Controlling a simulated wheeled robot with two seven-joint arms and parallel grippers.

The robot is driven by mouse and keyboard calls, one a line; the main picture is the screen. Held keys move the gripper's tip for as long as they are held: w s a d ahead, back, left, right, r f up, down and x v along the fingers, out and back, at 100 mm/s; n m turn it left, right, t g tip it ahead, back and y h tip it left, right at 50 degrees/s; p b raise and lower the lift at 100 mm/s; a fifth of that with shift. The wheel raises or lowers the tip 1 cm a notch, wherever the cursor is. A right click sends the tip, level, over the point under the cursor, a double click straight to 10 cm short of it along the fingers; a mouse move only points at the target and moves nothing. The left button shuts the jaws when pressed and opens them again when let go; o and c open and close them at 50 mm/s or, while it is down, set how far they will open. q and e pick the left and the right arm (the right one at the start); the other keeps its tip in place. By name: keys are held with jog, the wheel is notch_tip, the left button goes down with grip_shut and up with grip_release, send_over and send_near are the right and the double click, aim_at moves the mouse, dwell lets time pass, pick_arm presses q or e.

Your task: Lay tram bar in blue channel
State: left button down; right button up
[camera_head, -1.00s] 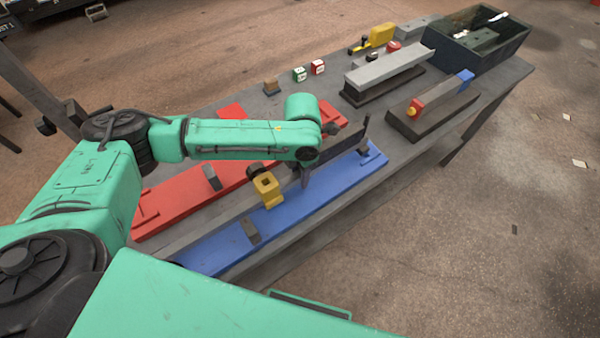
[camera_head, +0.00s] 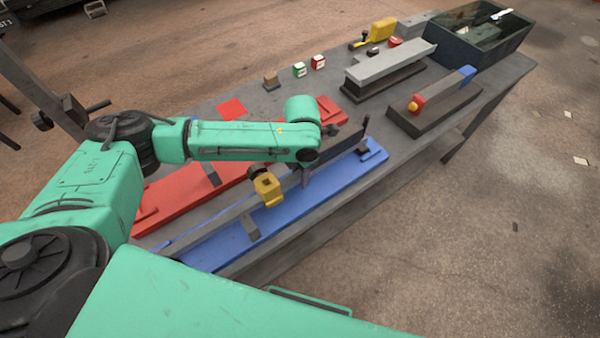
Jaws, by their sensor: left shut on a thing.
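The tram bar (camera_head: 228,215) is a long grey bar with a yellow square fitting (camera_head: 268,190) near its middle and a dark upright end at the right. The blue channel (camera_head: 285,222) is a long blue board with dark grey blocks along it, at the bench's near edge. The bar runs lengthwise over the blue board, with blue showing on both sides at its left end. I cannot tell whether it rests on the blocks. My left gripper (camera_head: 306,176) is shut on the bar right of the yellow fitting, its fingers largely hidden by my arm. My right gripper is not in view.
A red board (camera_head: 185,197) lies parallel behind the blue one. Farther right are a grey beam (camera_head: 390,66) on a dark base, a block with red and blue ends (camera_head: 440,102) and a dark open bin (camera_head: 490,45). Small cubes (camera_head: 300,69) stand at the back edge.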

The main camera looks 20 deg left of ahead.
pick_arm(q)
jog(key=shift+f, duration=0.25)
jog(key=shift+c, duration=2.2)
grip_release()
jog(key=shift+s+f, duration=0.1)
notch_tip(320, 180, up, 15)
jog(key=b, duration=0.2)
jog(key=shift+d+f, duration=0.15)
